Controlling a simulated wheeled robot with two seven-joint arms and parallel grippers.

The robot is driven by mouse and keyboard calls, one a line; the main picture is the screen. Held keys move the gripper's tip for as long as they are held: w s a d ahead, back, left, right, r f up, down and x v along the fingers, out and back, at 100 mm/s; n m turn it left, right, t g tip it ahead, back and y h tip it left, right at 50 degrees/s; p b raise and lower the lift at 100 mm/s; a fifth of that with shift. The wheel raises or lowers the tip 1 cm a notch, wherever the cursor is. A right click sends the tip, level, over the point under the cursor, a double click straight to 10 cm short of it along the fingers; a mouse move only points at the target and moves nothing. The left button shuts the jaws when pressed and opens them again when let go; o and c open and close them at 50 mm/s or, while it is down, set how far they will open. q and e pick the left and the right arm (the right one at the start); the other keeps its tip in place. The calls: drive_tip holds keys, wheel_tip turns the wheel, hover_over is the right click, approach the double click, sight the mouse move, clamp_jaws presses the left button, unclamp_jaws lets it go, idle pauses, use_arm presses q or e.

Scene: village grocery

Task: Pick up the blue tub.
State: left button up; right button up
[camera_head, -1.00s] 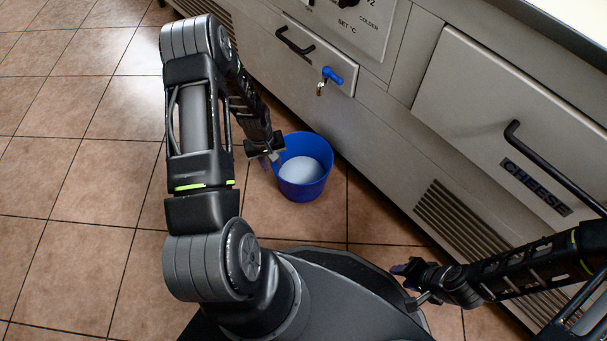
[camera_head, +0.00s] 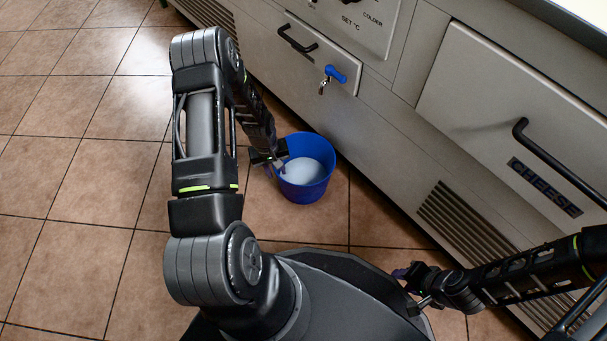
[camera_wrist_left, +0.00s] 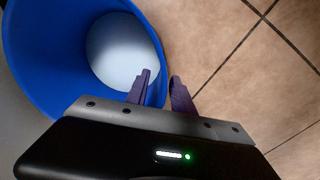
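The blue tub (camera_head: 318,190) stands upright on the tiled floor in front of the counter, with a pale round patch inside at its bottom. In the left wrist view the tub (camera_wrist_left: 40,70) fills the upper left. My left gripper (camera_head: 275,167) is at the tub's left rim. In the wrist view its purple fingers (camera_wrist_left: 161,82) are parted, one over the tub's inside and one outside, with the wall between them. A gap shows beside the wall. My right gripper (camera_head: 402,273) is low at the right, away from the tub; its fingers are too small to read.
The grey counter (camera_head: 385,135) runs close along the tub's right side. A blue-handled tap (camera_head: 334,74) sticks out from it above the tub. A drawer marked CHEESE (camera_head: 500,110) has a black handle (camera_head: 560,165). The tiled floor (camera_head: 90,180) at the left is clear.

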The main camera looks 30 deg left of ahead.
use_arm(q)
drive_tip(key=f, duration=0.1)
drive_tip(key=f+b, duration=0.1)
drive_tip(key=f, duration=0.1)
drive_tip(key=shift+w+d+f, duration=0.15)
drive_tip(key=shift+w+f, duration=0.05)
drive_tip(key=shift+f, duration=0.1)
drive_tip(key=shift+r, duration=0.1)
drive_tip(key=shift+c, duration=0.4)
clamp_jaws()
idle(0.9)
